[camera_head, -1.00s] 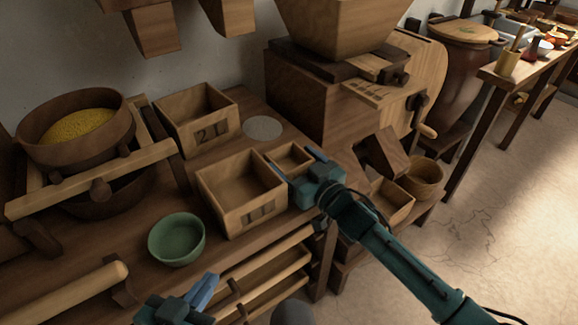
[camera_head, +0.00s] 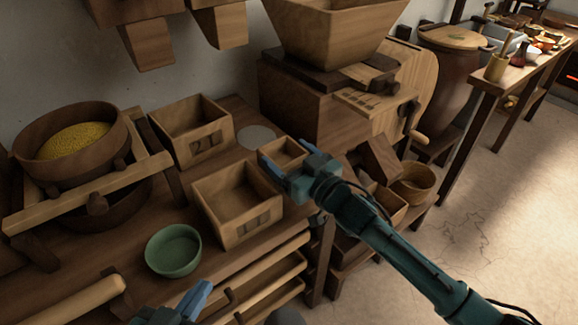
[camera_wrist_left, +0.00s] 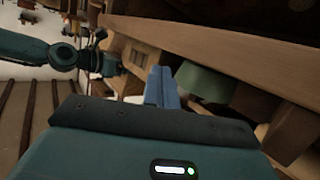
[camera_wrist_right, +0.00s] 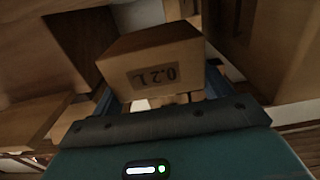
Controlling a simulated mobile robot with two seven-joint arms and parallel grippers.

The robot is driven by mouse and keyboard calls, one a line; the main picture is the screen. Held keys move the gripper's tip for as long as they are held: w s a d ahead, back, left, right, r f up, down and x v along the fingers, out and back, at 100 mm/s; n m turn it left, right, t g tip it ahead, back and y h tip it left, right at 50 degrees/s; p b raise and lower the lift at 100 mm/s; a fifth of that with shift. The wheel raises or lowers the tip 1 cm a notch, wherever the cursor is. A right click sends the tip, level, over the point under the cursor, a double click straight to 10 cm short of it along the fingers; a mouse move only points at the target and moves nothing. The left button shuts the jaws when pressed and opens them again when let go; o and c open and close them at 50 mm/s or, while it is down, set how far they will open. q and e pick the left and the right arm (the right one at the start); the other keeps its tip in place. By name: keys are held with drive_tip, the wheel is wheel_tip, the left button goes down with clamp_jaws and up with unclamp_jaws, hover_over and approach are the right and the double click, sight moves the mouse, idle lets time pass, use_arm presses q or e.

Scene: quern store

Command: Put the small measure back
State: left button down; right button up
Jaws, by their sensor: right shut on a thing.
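The small measure (camera_head: 284,150) is a small square wooden box. In the right wrist view the small measure (camera_wrist_right: 158,62) shows a label that looks like 0.2 L, upside down. My right gripper (camera_head: 287,163) is shut on it, with blue fingers at its sides. It is right of the pale round disc (camera_head: 257,138) and behind the 1 L measure's right corner. Whether its underside touches the bench cannot be told. My left gripper (camera_head: 190,300) is low in the head view and empty. Its two fingers lie together in the left wrist view (camera_wrist_left: 160,88).
The larger open measures, one (camera_head: 239,227) in front and one (camera_head: 183,149) behind, stand on the bench. A green bowl (camera_head: 173,250) stands front left, a sieve with yellow grain (camera_head: 75,141) at left. The mill (camera_head: 300,105) stands close behind my right gripper.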

wheel_tip(320, 180, up, 4)
drive_tip(key=shift+f+p, duration=0.1)
drive_tip(key=shift+p, duration=0.25)
drive_tip(key=shift+r, duration=0.7)
drive_tip(key=shift+s, duration=0.2)
drive_tip(key=s+d+f+m+t+h, duration=0.1)
drive_tip(key=s+d+m+t+h, duration=0.1)
drive_tip(key=s+d+m+h, duration=0.5)
drive_tip(key=s+d+t+h, duration=0.1)
drive_tip(key=s+d+h, duration=0.35)
drive_tip(key=d, duration=0.75)
use_arm(q)
drive_tip(key=r+g+p, duration=0.1)
drive_tip(key=p, duration=0.4)
drive_tip(key=r+g+p, duration=0.1)
drive_tip(key=p, duration=0.5)
drive_tip(key=r+g+y+p, duration=0.1)
drive_tip(key=r+p, duration=0.1)
drive_tip(key=p, duration=0.4)
drive_tip(key=shift+w, duration=0.25)
use_arm(e)
drive_tip(key=s+r, duration=0.5)
drive_tip(key=r, duration=0.9)
drive_tip(key=shift+s+a+y, duration=0.15)
drive_tip(key=shift+y, duration=0.3)
use_arm(q)
drive_tip(key=shift+s, duration=0.1)
